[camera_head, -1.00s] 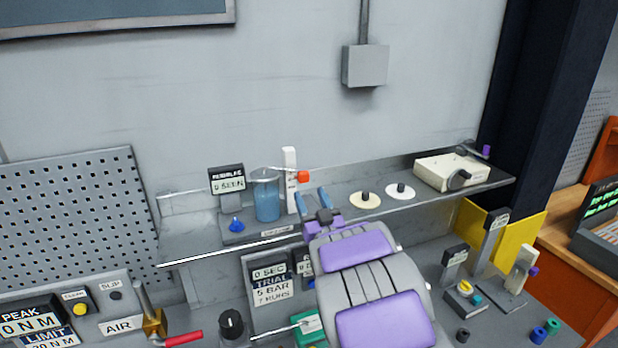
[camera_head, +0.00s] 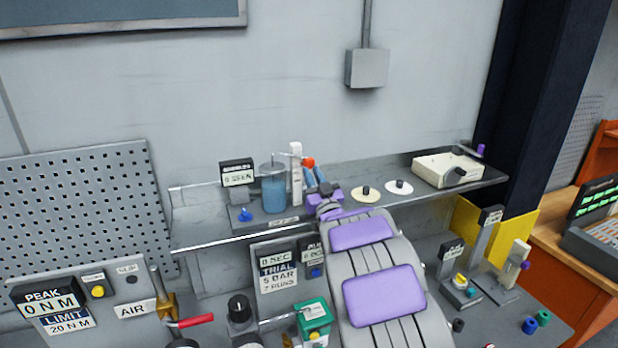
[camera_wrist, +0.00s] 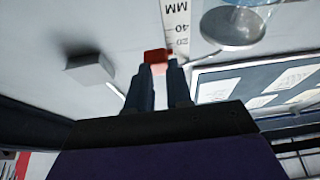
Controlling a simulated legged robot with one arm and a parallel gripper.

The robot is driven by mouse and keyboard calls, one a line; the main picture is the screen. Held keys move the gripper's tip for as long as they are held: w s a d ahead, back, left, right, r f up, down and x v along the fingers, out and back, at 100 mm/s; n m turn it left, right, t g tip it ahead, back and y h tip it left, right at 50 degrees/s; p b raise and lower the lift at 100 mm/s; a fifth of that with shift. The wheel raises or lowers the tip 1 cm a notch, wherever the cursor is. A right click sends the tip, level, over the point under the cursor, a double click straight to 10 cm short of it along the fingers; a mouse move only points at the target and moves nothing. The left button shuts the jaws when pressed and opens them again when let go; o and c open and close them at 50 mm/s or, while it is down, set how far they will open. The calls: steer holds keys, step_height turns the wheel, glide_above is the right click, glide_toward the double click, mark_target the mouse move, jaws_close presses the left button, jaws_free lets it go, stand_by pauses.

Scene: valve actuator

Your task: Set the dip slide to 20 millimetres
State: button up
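The dip slide is an upright white scale strip (camera_head: 296,172) with a red knob (camera_head: 309,162) on its right side, beside a beaker of blue liquid (camera_head: 273,190) on the shelf. In the wrist view, which is upside down, the scale (camera_wrist: 177,18) shows MM, 40 and 20. The red knob (camera_wrist: 157,57) sits close to the 20 mark, just past it on the side away from 40; the exact reading cannot be made out. My gripper (camera_wrist: 158,72) has its two blue fingers on either side of the knob, shut on it. In the head view my gripper (camera_head: 315,177) reaches it from the front.
A small display (camera_head: 237,173) and a blue knob (camera_head: 245,214) stand left of the beaker. Two pale discs (camera_head: 366,194) and a cream box (camera_head: 447,170) lie on the shelf to the right. A front rail (camera_head: 240,240) runs along the shelf. The wall is close behind.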

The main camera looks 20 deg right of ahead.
steer(key=shift+w+d+f, duration=0.15)
steer(key=shift+d+f, duration=0.05)
steer(key=shift+d, duration=0.3)
jaws_close()
steer(key=shift+w+a, duration=0.15)
steer(key=shift+a, duration=0.35)
